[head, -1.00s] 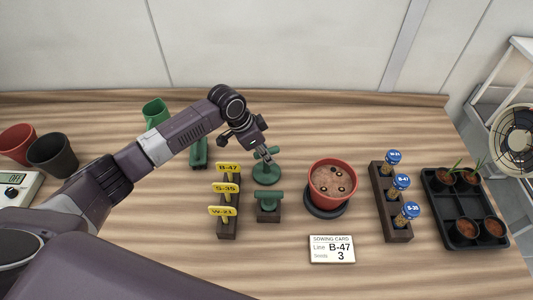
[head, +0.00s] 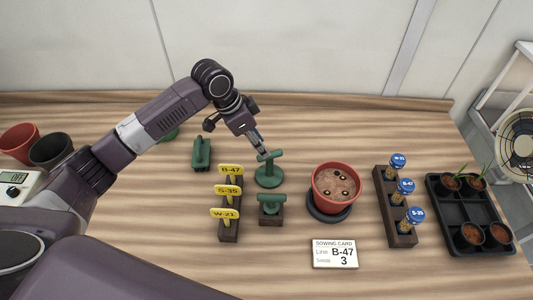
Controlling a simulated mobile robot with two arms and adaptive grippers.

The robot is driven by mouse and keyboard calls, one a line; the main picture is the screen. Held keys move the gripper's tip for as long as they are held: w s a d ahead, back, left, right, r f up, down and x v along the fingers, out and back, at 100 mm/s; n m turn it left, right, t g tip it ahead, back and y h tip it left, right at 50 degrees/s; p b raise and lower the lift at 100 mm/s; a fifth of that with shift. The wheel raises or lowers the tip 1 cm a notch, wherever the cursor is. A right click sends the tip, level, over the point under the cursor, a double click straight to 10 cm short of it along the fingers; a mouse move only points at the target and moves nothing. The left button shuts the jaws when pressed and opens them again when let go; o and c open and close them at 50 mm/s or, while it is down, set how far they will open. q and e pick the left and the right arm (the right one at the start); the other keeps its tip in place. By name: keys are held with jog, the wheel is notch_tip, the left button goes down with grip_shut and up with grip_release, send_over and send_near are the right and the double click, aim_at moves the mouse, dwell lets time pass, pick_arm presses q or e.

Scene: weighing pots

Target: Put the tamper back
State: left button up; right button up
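The green tamper (head: 268,178), with a round base and a bar handle on top, stands upright on the table in the middle of the head view. My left gripper (head: 263,148) points down at the handle from behind and left, its fingertips at or just above the bar. Its fingers look slightly parted, with nothing seen held between them; whether they touch the handle is hard to tell. Another green T-handled tool (head: 271,202) sits in a dark block (head: 271,219) just in front of the tamper. My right gripper is out of view.
The red soil-filled pot (head: 336,186) stands right of the tamper. The yellow-label rack (head: 229,234) and a green tool (head: 202,154) are left. The vial rack (head: 381,183), seedling tray (head: 450,220) and sowing card (head: 335,254) lie right and front. Empty pots (head: 50,150) stand far left.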

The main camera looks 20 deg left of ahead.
pick_arm(q)
jog(key=shift+v, duration=2.05)
